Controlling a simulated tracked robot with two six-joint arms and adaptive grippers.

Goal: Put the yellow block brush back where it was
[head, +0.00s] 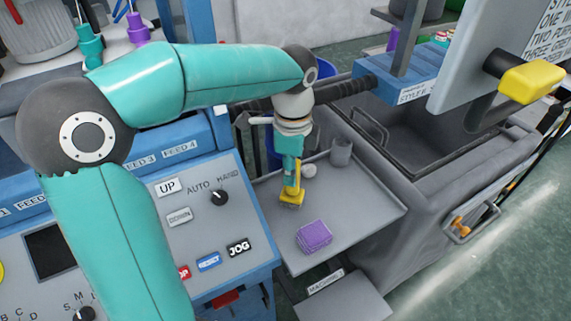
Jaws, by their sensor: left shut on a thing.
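The yellow block brush (291,196) is held upright, with its block end down, over the left part of a grey shelf (366,205). My left gripper (289,165) points down and is shut on the brush's upper part. I cannot tell whether the block touches the shelf or hangs just above it. My right gripper is not in view.
A purple block (314,236) lies on the shelf in front of the brush. A grey cup (341,152) and a small white round thing (309,170) stand behind it. The control panel (205,215) is at the left. The shelf's right part is clear.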

